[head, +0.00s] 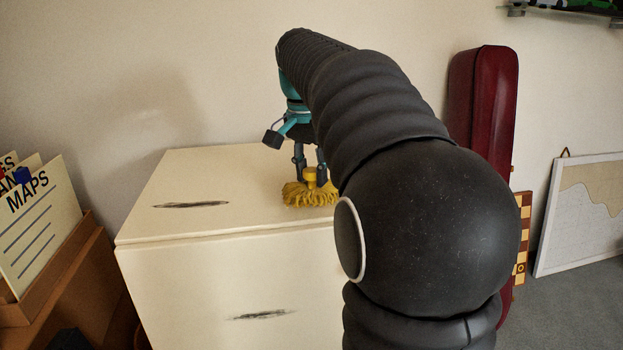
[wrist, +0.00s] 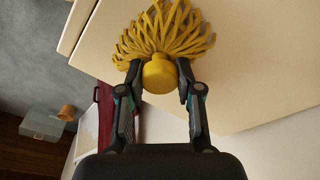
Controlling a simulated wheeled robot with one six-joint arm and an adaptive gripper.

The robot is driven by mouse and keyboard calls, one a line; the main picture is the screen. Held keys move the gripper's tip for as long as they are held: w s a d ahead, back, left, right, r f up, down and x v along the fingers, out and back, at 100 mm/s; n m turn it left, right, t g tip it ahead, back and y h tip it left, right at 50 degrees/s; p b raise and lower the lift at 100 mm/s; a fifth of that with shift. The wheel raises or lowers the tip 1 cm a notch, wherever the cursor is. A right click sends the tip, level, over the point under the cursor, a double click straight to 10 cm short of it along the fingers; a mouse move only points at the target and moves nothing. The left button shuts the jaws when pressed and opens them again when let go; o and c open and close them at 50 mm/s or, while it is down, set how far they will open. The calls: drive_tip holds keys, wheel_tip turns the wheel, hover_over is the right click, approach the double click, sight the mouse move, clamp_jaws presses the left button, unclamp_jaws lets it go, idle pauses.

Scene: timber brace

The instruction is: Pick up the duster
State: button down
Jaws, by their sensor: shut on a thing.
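The duster (head: 310,192) has a yellow stringy head and a short round yellow knob on top. It rests on the cream cabinet top (head: 225,165), partly hidden by my arm in the head view. My gripper (head: 310,172) points down over it, with one finger on each side of the knob. In the wrist view the duster (wrist: 165,35) spreads its strands beyond the fingertips, and my gripper (wrist: 160,74) is shut on its yellow knob. I cannot tell whether the strands bear on the top or just clear it.
The cabinet has dark smudges (head: 191,205) on its top and front (head: 262,315). A box of map folders (head: 40,225) stands at the left. A dark red case (head: 482,100) leans on the wall at the right, near a framed map (head: 585,215). The cabinet top's left part is clear.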

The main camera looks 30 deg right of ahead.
sight(313, 169)
wheel_tip(313, 169, up, 4)
drive_tip(key=shift+r+p, duration=0.25)
drive_tip(key=shift+p, duration=0.25)
drive_tip(key=s+d+r+p, duration=0.1)
drive_tip(key=s+d+r, duration=0.4)
drive_tip(key=d, duration=0.5)
drive_tip(key=shift+s+d+r, duration=0.15)
drive_tip(key=shift+d+r, duration=0.05)
drive_tip(key=shift+r, duration=0.55)
drive_tip(key=c, duration=1.4)
unclamp_jaws()
drive_tip(key=c, duration=0.4)
drive_tip(key=shift+f, duration=0.15)
